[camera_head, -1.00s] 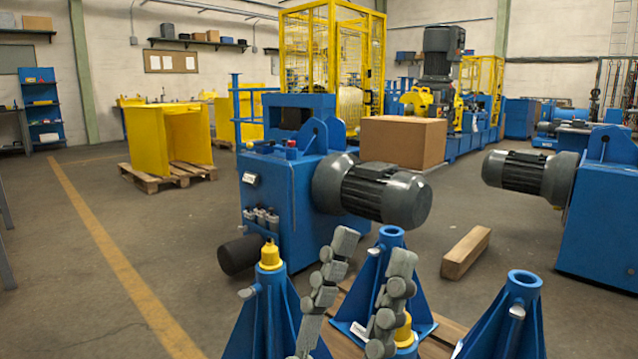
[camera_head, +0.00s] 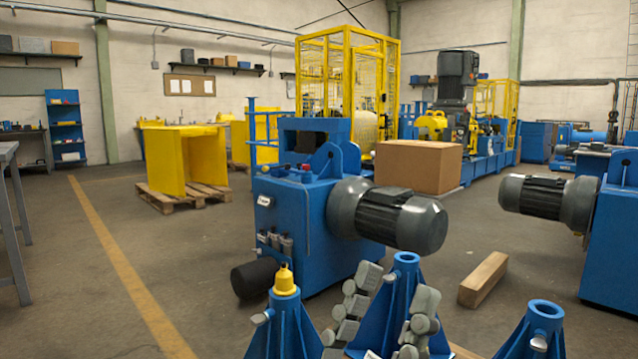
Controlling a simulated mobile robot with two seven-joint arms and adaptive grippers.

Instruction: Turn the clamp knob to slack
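No part is clearly recognisable as the clamp knob. Small grey knob-like ends stick out of the necks of the left blue stand (camera_head: 285,325) and the right blue stand (camera_head: 540,325); I cannot tell whether either is the clamp knob. My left gripper (camera_head: 397,282) shows at the bottom middle as two grey segmented fingers with a wide gap between them. The fingers overlap the middle blue stand (camera_head: 405,275) in the picture; contact cannot be told. The gripper's base is cut off below. My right gripper is not in view.
A blue machine (camera_head: 290,220) with a dark grey motor (camera_head: 395,215) stands behind the fingers. A wooden beam (camera_head: 483,280) lies on the floor to the right. Another blue machine with a motor (camera_head: 540,196) stands further right. The floor at left is open.

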